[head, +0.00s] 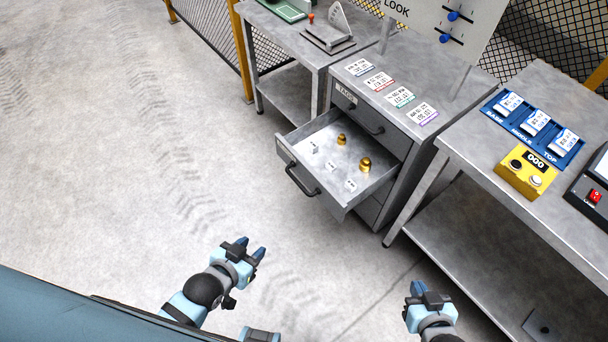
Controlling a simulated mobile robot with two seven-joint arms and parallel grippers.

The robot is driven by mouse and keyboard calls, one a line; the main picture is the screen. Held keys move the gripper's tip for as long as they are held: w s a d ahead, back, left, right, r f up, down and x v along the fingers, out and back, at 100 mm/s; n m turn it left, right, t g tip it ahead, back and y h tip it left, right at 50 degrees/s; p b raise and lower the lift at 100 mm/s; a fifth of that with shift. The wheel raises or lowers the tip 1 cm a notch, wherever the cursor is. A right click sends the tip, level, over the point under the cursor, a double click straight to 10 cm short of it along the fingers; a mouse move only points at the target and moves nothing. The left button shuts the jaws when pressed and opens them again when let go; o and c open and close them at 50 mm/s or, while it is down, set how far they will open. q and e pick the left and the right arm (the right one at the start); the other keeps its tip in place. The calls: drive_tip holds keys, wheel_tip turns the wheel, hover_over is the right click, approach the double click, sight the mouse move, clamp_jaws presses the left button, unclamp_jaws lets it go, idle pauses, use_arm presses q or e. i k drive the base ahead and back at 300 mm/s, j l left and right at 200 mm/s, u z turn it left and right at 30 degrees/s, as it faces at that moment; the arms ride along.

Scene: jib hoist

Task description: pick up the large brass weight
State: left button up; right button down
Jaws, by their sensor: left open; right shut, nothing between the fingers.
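A smaller brass weight (341,139) stands further back in the same drawer. My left gripper (252,251) is open and empty, low in front of the drawer and to its left, well apart from the weights. My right gripper (420,289) is shut and empty, below and to the right of the drawer, in front of the right bench. Neither gripper touches anything.
The drawer's dark handle (301,180) sticks out toward me. Small white labels (351,185) lie on the drawer floor. Printed tags (378,81) lie on the cabinet top. The right bench (484,146) carries a blue tag rack (533,130) and a yellow counter box (525,174). The floor at left is clear.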

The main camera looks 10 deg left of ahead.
sight(365, 165)
drive_tip(key=i+j+z, duration=0.1)
drive_tip(key=j, duration=0.3)
drive_tip(key=i+j+z, duration=0.15)
drive_tip(key=j, duration=0.25)
drive_tip(key=i+j+z, duration=0.1)
drive_tip(key=j, duration=0.3)
drive_tip(key=i+j+z, duration=0.15)
drive_tip(key=j, duration=0.3)
drive_tip(key=i+j+z, duration=0.1)
drive_tip(key=j, duration=0.3)
drive_tip(key=i+j+z, duration=0.2)
drive_tip(key=i+j, duration=0.35)
